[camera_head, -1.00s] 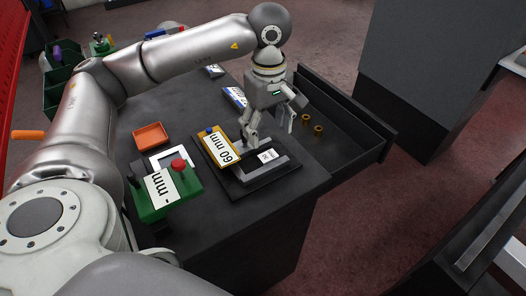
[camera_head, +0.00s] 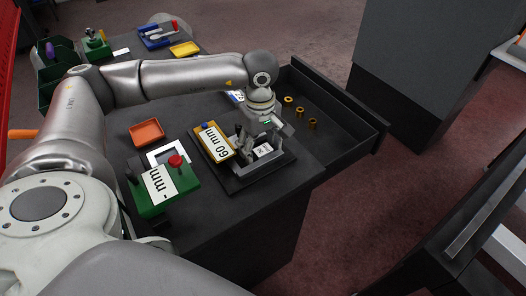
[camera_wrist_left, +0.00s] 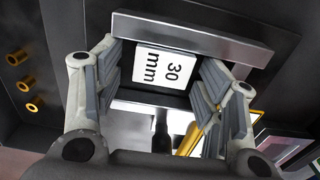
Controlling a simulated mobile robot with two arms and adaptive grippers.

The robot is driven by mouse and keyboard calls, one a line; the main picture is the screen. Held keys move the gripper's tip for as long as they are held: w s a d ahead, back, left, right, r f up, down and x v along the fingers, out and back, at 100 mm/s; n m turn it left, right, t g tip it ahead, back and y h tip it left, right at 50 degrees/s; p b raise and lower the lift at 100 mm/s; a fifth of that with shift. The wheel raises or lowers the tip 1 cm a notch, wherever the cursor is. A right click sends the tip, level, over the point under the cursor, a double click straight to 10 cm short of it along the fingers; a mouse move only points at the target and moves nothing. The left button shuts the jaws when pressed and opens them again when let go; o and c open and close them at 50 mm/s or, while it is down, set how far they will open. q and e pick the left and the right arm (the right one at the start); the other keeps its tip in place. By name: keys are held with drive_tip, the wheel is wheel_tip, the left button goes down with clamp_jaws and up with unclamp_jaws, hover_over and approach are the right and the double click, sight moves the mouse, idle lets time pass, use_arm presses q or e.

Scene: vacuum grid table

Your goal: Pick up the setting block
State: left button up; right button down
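A block with a white "30 mm" label (camera_wrist_left: 163,68) lies between metal bars on a black plate (camera_head: 232,185); the label also shows in the head view (camera_head: 264,149). I cannot tell for certain that this is the setting block. My left gripper (camera_head: 257,147) is low over the labelled block, pointing down. In the left wrist view my left gripper (camera_wrist_left: 160,62) is open, with one finger on each side of the label. Whether the fingers touch the block cannot be told. My right gripper is not in view.
A yellow "60 mm" block (camera_head: 214,143) is close on the left of my gripper. A green device with a red knob (camera_head: 163,187) and an orange tray (camera_head: 147,133) stand further left. An open drawer (camera_head: 335,128) with brass rings (camera_head: 299,112) is on the right.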

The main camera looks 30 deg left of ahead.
use_arm(q)
drive_tip(key=c, duration=1.1)
drive_tip(key=shift+r, duration=0.1)
